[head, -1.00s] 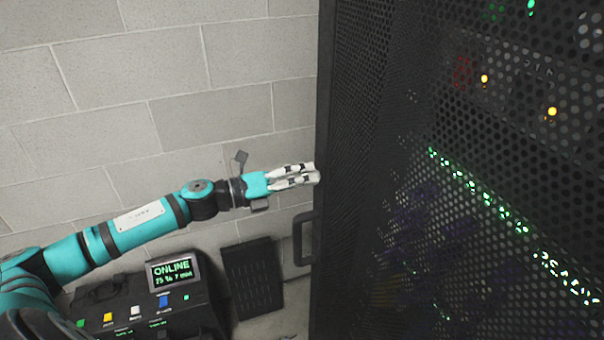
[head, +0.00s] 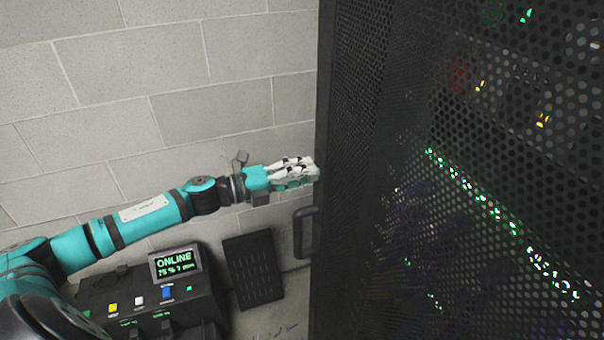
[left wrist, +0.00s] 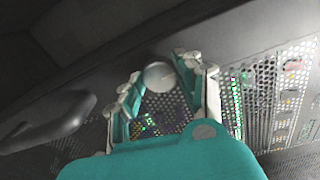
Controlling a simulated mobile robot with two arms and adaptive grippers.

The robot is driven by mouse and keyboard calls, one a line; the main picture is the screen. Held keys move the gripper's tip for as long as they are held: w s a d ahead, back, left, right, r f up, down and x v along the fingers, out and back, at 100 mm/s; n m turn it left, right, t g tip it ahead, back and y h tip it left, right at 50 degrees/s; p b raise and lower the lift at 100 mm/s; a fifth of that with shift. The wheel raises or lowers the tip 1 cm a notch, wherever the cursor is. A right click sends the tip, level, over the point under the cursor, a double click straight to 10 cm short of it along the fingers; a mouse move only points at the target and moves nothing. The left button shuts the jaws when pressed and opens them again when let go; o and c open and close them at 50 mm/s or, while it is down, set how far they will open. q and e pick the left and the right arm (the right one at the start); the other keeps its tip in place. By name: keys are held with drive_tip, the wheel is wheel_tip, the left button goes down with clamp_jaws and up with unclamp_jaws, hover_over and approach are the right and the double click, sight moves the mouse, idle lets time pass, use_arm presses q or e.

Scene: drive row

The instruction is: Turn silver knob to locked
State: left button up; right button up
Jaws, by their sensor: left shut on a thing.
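The silver knob (left wrist: 158,76) is a round, pale disc on the dark frame of the rack door (left wrist: 190,45) in the left wrist view. It sits between the fingertips of my left gripper (left wrist: 160,80), which is shut on it. I cannot make out a lock mark on the knob. My right gripper is in neither view.
A dark door handle (head: 304,232) stands out just below my left gripper. A black console (head: 150,300) with an ONLINE screen (head: 175,262) stands at lower left, and a dark slotted panel (head: 253,270) leans by the block wall (head: 170,80).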

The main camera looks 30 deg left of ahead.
use_arm(q)
drive_tip(key=o, duration=1.2)
drive_tip(key=shift+c, duration=0.2)
drive_tip(key=v, duration=1.2)
drive_tip(key=shift+f, duration=0.1)
